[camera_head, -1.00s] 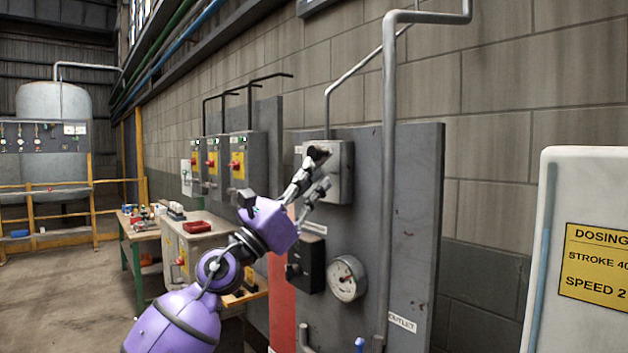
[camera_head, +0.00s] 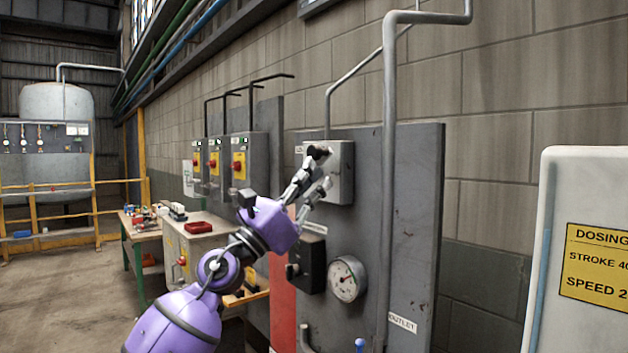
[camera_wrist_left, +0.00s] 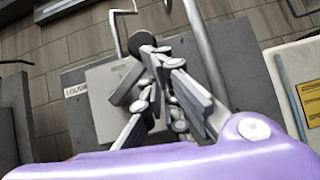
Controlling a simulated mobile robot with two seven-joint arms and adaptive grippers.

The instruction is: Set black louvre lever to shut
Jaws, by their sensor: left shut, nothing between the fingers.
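The louvre box (camera_head: 341,172) is a grey box mounted on the grey panel, with a label beside it that reads as louvre in the wrist view (camera_wrist_left: 76,91). The black lever (camera_head: 318,152) is on the front of the box; its round dark end (camera_wrist_left: 145,41) shows just beyond the fingertips in the wrist view. My left gripper (camera_head: 318,174) is in front of the box, close to the lever. Its fingers (camera_wrist_left: 157,54) are shut with nothing between them. The fingers hide part of the lever, so its exact angle and any contact are unclear. My right gripper is not in view.
Below the box are a black switch box (camera_head: 311,262) and a round gauge (camera_head: 346,278). A vertical grey pipe (camera_head: 389,180) runs just right of the box. Several boxes with red and yellow switches (camera_head: 239,165) are farther left. A white dosing cabinet (camera_head: 575,200) stands at right.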

